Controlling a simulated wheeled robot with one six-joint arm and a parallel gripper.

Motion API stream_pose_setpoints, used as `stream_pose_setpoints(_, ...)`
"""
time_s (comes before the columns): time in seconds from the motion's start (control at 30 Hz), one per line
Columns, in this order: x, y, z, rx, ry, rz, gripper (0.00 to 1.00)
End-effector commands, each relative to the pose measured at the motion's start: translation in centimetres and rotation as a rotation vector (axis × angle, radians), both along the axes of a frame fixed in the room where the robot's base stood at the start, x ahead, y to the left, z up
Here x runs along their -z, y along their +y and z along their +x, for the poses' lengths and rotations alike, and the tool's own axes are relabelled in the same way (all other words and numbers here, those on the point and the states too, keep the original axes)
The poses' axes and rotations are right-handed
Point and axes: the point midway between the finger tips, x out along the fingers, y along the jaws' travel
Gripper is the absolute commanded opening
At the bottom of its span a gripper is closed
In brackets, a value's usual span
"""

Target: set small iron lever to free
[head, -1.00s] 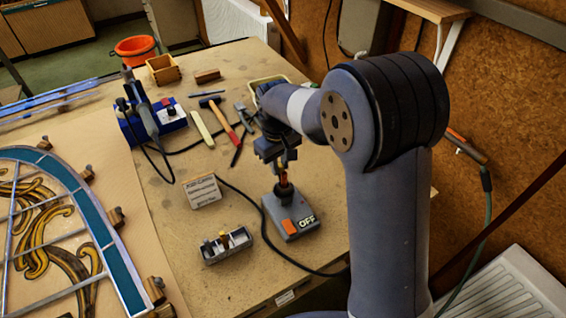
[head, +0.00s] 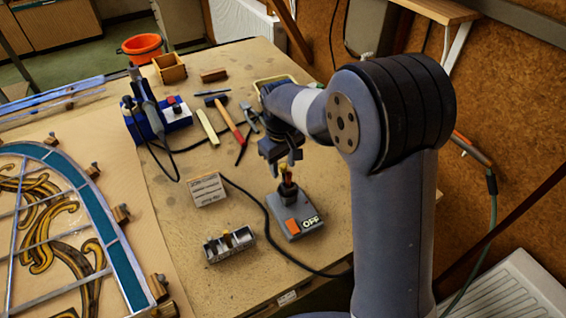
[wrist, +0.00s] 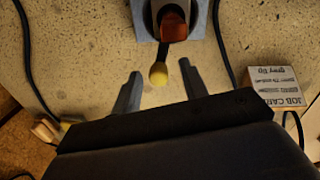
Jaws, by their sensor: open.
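The small iron lever (wrist: 158,72) has a dark stem and a round yellow tip. In the wrist view it rises from a grey unit with an orange-brown part (wrist: 175,26). In the head view, its yellow tip (head: 285,171) shows above a grey switch box (head: 297,223) with an orange button and an OFF label. My gripper (wrist: 160,84) is open, with one finger on either side of the yellow tip and a visible gap to each. In the head view, my gripper (head: 281,160) hangs just above the lever. Which setting the lever has, I cannot tell.
A job card block (head: 206,189) and a small grey tray (head: 229,245) stand left of the switch box. A dark cable (head: 262,208) runs beside it. A blue station (head: 160,119) and hand tools lie farther back. The leaded panel (head: 60,220) lies at left.

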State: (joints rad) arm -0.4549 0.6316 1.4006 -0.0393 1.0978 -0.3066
Motion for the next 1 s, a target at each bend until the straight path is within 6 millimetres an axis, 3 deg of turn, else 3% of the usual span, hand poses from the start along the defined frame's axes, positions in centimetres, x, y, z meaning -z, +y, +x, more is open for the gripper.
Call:
stream_pose_setpoints(0.27, -0.7, 0.0, 0.0, 0.001, -0.002, 0.001, 0.41)
stream_pose_setpoints(0.7, -8.8, 0.3, -0.2, 0.0, -0.004, 0.001, 0.41)
stream_pose_setpoints(1.0, -10.8, 0.3, -0.3, 0.0, 0.0, 0.0, 0.41)
